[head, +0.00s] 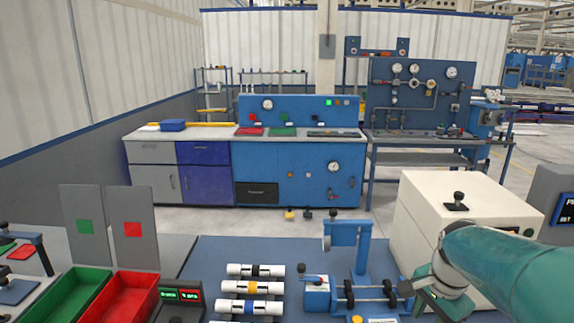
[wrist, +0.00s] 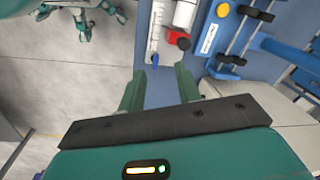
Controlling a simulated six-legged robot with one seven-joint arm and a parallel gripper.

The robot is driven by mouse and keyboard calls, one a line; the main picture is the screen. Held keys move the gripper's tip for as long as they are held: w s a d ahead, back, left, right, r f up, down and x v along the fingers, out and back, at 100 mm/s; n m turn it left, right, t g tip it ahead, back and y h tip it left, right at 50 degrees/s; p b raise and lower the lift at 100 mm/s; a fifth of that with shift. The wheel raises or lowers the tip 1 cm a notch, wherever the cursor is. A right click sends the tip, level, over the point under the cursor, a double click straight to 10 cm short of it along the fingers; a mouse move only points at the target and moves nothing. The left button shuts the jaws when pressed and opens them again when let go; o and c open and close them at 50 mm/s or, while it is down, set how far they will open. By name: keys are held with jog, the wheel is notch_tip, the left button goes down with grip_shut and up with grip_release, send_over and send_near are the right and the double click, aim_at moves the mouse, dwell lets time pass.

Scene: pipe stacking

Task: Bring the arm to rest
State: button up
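My teal arm enters the head view from the right, and my gripper (head: 428,300) hangs low beside the white box, right of the roller fixture. In the wrist view my gripper (wrist: 160,72) has its two green fingers apart, with nothing between them but bench surface and floor behind. Several white pipes lie in a column on the blue bench: one with a black band (head: 243,270), one with a yellow band (head: 236,288) and one with a blue band (head: 231,306). They are well left of my gripper.
The roller fixture (head: 350,290) with its blue post stands close left of my gripper. A white box (head: 415,225) stands behind my arm. A green tray (head: 68,298) and a red tray (head: 125,297) sit at the left. A blue workbench (head: 290,170) is farther back across open floor.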

jog(key=s+a+r+n+t, duration=0.2)
jog(key=s+a+n, duration=0.4)
jog(key=a+n, duration=0.1)
jog(key=s+a+r+n+t, duration=0.2)
jog(key=s+a+r+n, duration=0.1)
jog(key=s+a+n, duration=0.3)
jog(key=shift+s+a+r+n, duration=0.3)
jog(key=shift+a+n, duration=0.1)
jog(key=shift+a, duration=0.25)
